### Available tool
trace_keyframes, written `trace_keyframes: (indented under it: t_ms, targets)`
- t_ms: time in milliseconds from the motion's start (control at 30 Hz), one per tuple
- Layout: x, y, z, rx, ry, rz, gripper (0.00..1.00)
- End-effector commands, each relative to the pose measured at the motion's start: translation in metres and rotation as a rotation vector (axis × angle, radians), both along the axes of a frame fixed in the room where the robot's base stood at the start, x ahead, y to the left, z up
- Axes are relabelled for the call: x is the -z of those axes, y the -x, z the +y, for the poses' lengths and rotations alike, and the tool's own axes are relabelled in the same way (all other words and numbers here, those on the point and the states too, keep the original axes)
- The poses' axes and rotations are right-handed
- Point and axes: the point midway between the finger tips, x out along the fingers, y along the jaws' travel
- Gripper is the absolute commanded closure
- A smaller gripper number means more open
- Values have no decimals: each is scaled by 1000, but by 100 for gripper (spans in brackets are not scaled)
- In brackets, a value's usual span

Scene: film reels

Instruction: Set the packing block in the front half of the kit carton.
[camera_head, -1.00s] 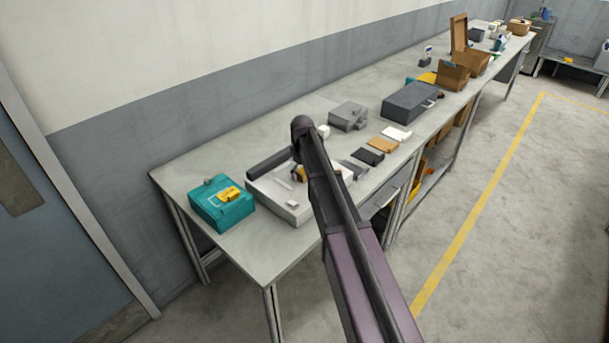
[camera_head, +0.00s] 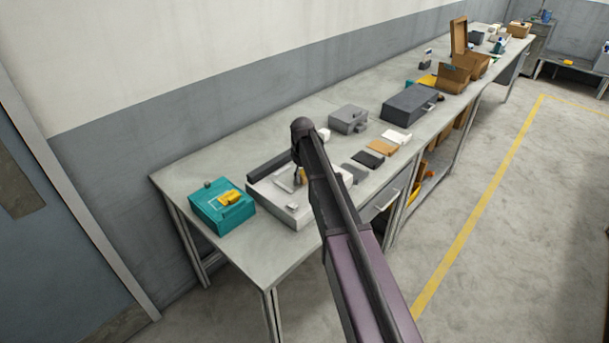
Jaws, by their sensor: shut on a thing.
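My arm (camera_head: 325,190) reaches over the bench and hides my gripper, so I cannot see its jaws or anything in them. A small tan piece (camera_head: 299,176) shows at the arm's left edge; I cannot tell what it is. Beneath the arm is a shallow pale grey box (camera_head: 312,212) with a dark strip (camera_head: 277,163) along its back. A pale flat piece and a small white piece (camera_head: 292,207) show in it. Open brown cartons (camera_head: 455,78) stand farther along the bench. I cannot tell which container is the kit carton, nor pick out the packing block.
A teal box (camera_head: 222,212) with a yellow item (camera_head: 230,198) on it is at the near left end. A grey box (camera_head: 348,118), a dark case (camera_head: 409,103) and flat black, orange and white pieces (camera_head: 383,146) lie to the right.

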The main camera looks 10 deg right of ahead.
Motion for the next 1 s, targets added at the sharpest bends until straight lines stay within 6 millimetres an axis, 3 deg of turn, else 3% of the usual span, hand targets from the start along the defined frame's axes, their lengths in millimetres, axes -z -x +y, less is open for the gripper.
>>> trace_keyframes:
  t_ms: [400,700,1000]
  targets:
    - [-36,0,0,0,0,0,100]
    - [-37,77,-1,0,0,0,100]
    - [-42,133,-2,1,0,0,100]
